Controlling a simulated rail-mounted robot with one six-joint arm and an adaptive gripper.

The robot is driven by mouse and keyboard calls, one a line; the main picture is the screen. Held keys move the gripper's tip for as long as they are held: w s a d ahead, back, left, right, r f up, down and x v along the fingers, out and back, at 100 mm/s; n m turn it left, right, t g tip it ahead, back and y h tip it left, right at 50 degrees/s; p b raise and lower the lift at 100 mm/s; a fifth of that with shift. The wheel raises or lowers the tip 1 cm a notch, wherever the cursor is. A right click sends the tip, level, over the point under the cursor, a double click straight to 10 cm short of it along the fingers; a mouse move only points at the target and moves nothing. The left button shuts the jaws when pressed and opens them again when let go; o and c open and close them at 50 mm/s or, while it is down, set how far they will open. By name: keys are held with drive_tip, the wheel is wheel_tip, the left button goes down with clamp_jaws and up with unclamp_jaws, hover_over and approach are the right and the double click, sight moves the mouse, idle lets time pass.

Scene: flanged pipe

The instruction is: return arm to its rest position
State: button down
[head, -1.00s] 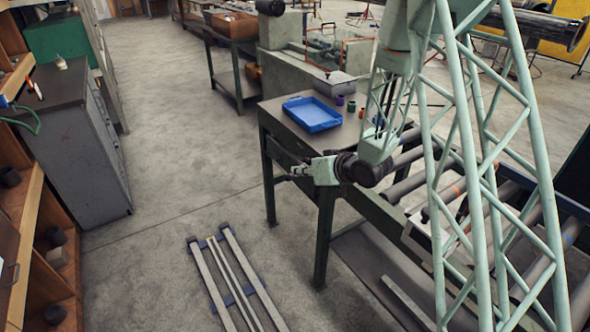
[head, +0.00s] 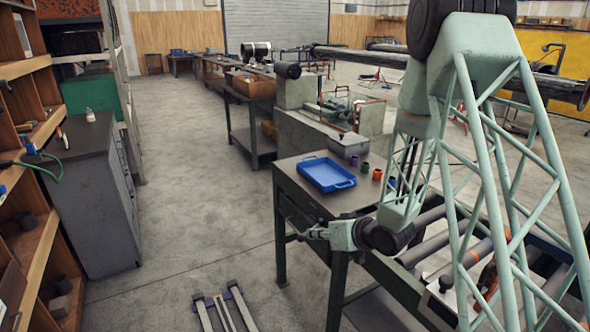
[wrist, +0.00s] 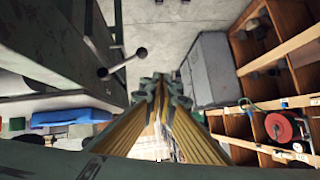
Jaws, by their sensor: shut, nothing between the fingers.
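My arm is folded over the right side of the head view, with its lower links hanging by the workbench. My gripper (head: 290,227) points left from the wrist, at the left edge of the workbench (head: 300,196). In the wrist view my gripper (wrist: 160,84) has its long yellow-sided fingers meeting at the tips, with nothing held. The fingertips appear clear of the bench, though the exact gap cannot be told.
A blue tray (head: 327,173) and several small coloured cups lie on the bench. A grey cabinet (head: 90,200) and wooden shelves (head: 42,235) stand at left. Metal rails (head: 224,308) lie on the floor. The aisle between is clear.

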drive_tip(key=s+d+r+m+h, duration=0.1)
drive_tip(key=s+d+r+h, duration=0.2)
drive_tip(key=s+d+r, duration=0.45)
drive_tip(key=s+d+r+h, duration=0.2)
drive_tip(key=d+r+h, duration=0.15)
drive_tip(key=r, duration=0.75)
drive_tip(key=s+d+r+m+g+h, duration=0.1)
drive_tip(key=s+d+r, duration=0.1)
drive_tip(key=s+r, duration=0.4)
drive_tip(key=s+d+r+m+g, duration=0.1)
drive_tip(key=s+d+r, duration=0.2)
drive_tip(key=s, duration=0.6)
drive_tip(key=s+a+r+g, duration=0.1)
drive_tip(key=s+a+r, duration=0.1)
drive_tip(key=s, duration=1.3)
drive_tip(key=s+a+r+m+g, duration=0.1)
drive_tip(key=s+a+r+g, duration=0.1)
drive_tip(key=s, duration=1.2)
drive_tip(key=shift+s+a+r+y, duration=0.15)
drive_tip(key=shift+s+r+y, duration=0.2)
drive_tip(key=shift+r, duration=0.25)
drive_tip(key=shift+w, duration=0.15)
